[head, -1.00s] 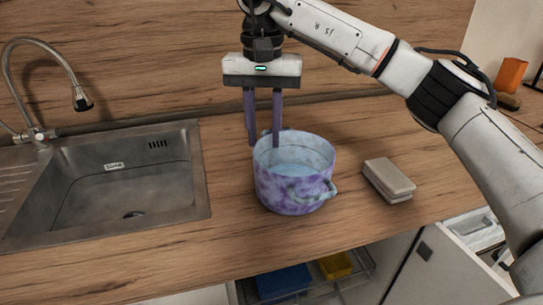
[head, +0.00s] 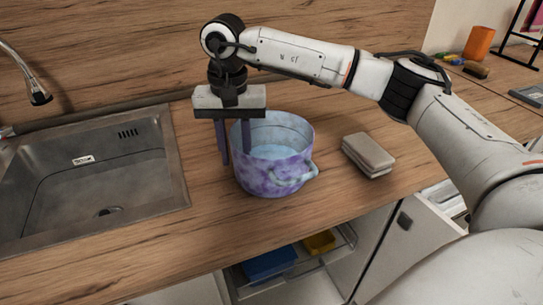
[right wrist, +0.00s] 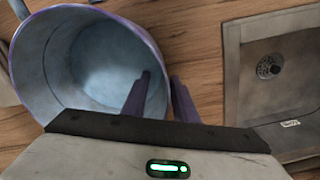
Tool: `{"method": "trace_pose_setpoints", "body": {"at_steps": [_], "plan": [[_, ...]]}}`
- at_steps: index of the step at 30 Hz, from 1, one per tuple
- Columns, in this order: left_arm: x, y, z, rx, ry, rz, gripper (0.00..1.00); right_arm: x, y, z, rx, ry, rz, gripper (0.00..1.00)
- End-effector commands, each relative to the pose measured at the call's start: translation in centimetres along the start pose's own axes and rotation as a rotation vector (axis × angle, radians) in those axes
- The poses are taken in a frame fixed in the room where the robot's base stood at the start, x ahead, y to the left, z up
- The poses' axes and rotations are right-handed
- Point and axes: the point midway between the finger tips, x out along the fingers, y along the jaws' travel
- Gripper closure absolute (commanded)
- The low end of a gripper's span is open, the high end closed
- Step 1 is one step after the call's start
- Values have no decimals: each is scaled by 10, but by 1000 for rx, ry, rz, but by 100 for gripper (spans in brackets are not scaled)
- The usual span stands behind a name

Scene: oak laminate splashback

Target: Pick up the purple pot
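The purple pot (head: 272,175) stands upright on the wooden counter, right of the sink. It is mottled purple and blue, pale inside, with a side handle (head: 296,178) facing front right. My right gripper (head: 235,157) points down at the pot's left rim. Its dark purple fingers are apart, one inside the pot and one outside, with the wall between them. The right wrist view shows the pot (right wrist: 88,62) and the gripper (right wrist: 160,85) straddling the rim. I cannot tell whether either finger touches the wall. My left gripper is not in view.
A steel sink (head: 180,180) with a tap (head: 38,92) lies to the left. A grey-beige block (head: 368,155) lies right of the pot. Below the counter front, an open drawer holds a blue box (head: 270,263) and a yellow box (head: 319,242). An orange cup (head: 478,42) stands far right.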

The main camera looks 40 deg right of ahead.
Motion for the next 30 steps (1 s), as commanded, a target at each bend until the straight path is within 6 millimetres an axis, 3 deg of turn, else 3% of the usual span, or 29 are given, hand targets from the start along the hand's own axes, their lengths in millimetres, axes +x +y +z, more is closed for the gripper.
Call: {"method": "trace_pose_setpoints", "body": {"at_steps": [7,12,30], "plan": [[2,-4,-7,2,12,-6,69,2,0,0,0,0,0,76],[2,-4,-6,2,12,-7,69,2,0,0,0,0,0,100],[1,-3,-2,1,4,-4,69,4,-1,1,-1,-3,-3,100]]}}
